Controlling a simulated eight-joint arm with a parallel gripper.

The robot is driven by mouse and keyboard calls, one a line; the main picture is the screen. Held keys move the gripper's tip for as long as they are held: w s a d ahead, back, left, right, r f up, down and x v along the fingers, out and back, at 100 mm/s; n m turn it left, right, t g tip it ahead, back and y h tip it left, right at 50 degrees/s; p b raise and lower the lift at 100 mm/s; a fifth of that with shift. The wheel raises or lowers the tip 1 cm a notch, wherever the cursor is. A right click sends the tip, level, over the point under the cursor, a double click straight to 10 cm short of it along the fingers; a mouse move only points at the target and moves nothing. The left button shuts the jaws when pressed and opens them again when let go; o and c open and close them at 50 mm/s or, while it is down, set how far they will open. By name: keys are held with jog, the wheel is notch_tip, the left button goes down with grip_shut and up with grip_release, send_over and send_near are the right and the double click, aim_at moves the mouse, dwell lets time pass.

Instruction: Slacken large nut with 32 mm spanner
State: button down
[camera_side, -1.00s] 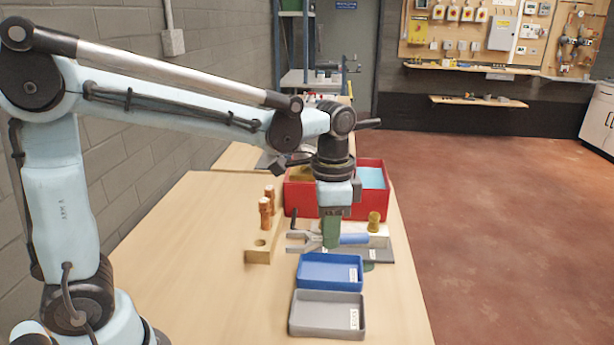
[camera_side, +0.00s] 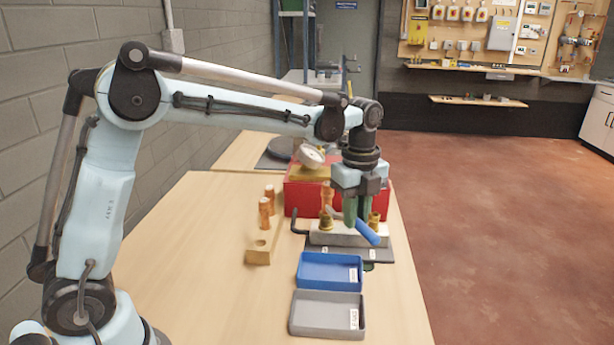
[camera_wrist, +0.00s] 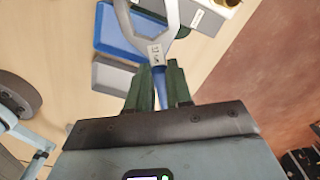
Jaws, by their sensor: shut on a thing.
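My gripper (camera_side: 357,215) is shut on the spanner, its green fingers either side of the blue handle (camera_side: 366,233). The handle tilts down to the right in the side view, over the grey block (camera_side: 345,239). In the wrist view the gripper (camera_wrist: 157,85) has the blue handle (camera_wrist: 160,92) between its fingers, and the spanner's grey open head (camera_wrist: 155,22) reaches past the top edge. A brass nut (camera_side: 326,222) with a copper piece above it stands on the block left of my fingers. Another brass fitting (camera_side: 374,219) stands to their right. Contact between jaw and nut cannot be told.
A blue tray (camera_side: 301,282) and a grey tray (camera_side: 294,326) lie at the front.

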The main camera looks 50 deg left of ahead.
jog(key=shift+w+a+f, duration=0.1)
jog(key=shift+a+f, duration=0.3)
jog(key=shift+f, duration=0.35)
jog(key=shift+w+a+f, duration=0.1)
jog(key=shift+a+f, duration=0.3)
jog(key=shift+f, duration=0.4)
jog(key=shift+w+a+f, duration=0.1)
jog(key=shift+a+f, duration=0.3)
jog(key=shift+f, duration=0.35)
jog(key=shift+w+a, duration=0.25)
jog(key=shift+a, duration=1.05)
